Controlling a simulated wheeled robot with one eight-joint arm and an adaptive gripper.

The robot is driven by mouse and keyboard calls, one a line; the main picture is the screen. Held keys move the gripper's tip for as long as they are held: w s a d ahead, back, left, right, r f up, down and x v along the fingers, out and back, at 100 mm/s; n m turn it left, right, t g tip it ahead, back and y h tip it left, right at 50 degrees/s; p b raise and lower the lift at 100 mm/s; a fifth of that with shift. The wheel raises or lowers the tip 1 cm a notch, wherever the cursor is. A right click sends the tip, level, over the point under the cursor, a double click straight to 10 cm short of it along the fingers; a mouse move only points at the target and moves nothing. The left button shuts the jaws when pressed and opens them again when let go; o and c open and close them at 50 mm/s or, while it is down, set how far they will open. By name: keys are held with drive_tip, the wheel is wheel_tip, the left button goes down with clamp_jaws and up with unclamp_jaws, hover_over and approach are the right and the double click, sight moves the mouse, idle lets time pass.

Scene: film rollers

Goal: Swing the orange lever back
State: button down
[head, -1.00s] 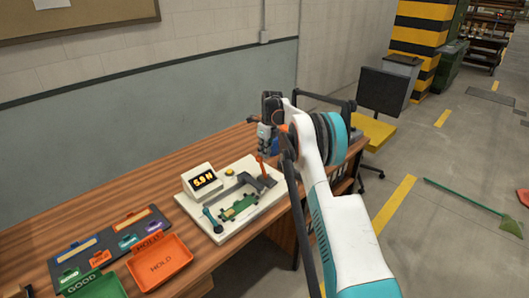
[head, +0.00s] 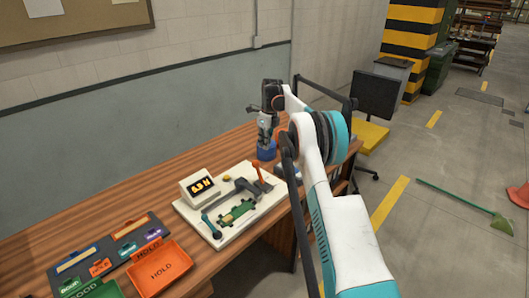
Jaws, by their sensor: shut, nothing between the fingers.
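The orange lever (head: 261,176) stands up at the right end of a white test fixture (head: 203,241) on the wooden bench, tilted a little to the left at its top. It sits beside a dark grey clamp arm (head: 238,189). A green board (head: 238,212) lies in the fixture below the clamp. My gripper (head: 265,142) points down behind the lever and apart from it in the picture. It is shut and holds nothing; its fingertips are small and partly hard to make out against a blue object (head: 266,153).
A display box (head: 203,187) with lit orange characters stands at the fixture's back left. An orange HOLD tray (head: 160,270), a green GOOD tray (head: 95,290) and a dark panel (head: 110,250) lie at the front left. The bench's back left is clear.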

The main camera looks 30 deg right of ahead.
drive_tip(key=r, duration=0.2)
drive_tip(key=w+r, duration=0.1)
drive_tip(key=r, duration=0.1)
drive_tip(key=shift+w+a+p, duration=0.1)
drive_tip(key=shift+a+p, duration=0.15)
drive_tip(key=shift+p, duration=0.1)
